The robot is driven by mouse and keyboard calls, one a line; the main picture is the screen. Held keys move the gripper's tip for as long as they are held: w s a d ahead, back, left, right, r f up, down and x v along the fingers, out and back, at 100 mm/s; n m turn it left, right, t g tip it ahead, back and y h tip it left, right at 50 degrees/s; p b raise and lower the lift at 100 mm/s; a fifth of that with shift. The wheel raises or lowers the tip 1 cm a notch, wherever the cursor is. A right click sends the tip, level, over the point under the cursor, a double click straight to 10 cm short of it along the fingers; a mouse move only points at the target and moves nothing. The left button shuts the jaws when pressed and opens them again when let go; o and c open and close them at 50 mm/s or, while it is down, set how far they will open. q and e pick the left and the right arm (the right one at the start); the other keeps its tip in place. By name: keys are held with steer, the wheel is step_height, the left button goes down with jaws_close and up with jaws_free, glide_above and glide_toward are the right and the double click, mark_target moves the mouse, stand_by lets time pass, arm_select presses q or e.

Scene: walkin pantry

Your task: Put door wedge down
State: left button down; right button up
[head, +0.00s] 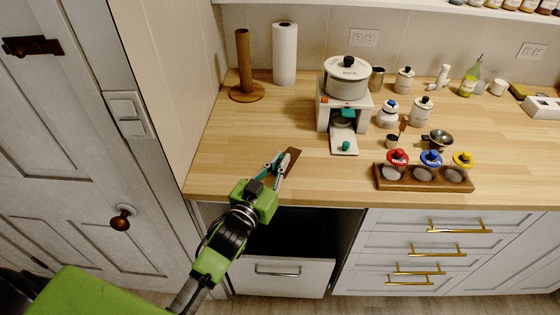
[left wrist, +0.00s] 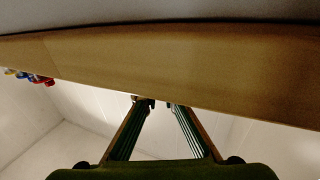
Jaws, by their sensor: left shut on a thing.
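The door wedge (head: 293,154) is a small dark brown piece at the tips of my left gripper (head: 282,164), over the front left part of the wooden counter (head: 235,178). My left gripper is shut on it. The fingers hide part of the wedge, and I cannot tell whether it touches the counter. My right gripper is not in view.
A brown roll holder (head: 245,65) and a paper towel roll (head: 284,55) stand at the back left. A white machine with a pot (head: 347,78) stands right of the wedge. A wooden rack (head: 424,180) holds jars with coloured lids. Below, an open drawer (head: 282,276) juts out.

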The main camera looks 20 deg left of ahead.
arm_select(q)
steer(key=c, duration=2.2)
jaws_free()
steer(key=shift+r, duration=0.15)
steer(key=s, duration=0.4)
steer(key=s+a+b, duration=0.1)
steer(key=s, duration=0.7)
steer(key=shift+a+b, duration=0.2)
steer(key=shift+b, duration=0.2)
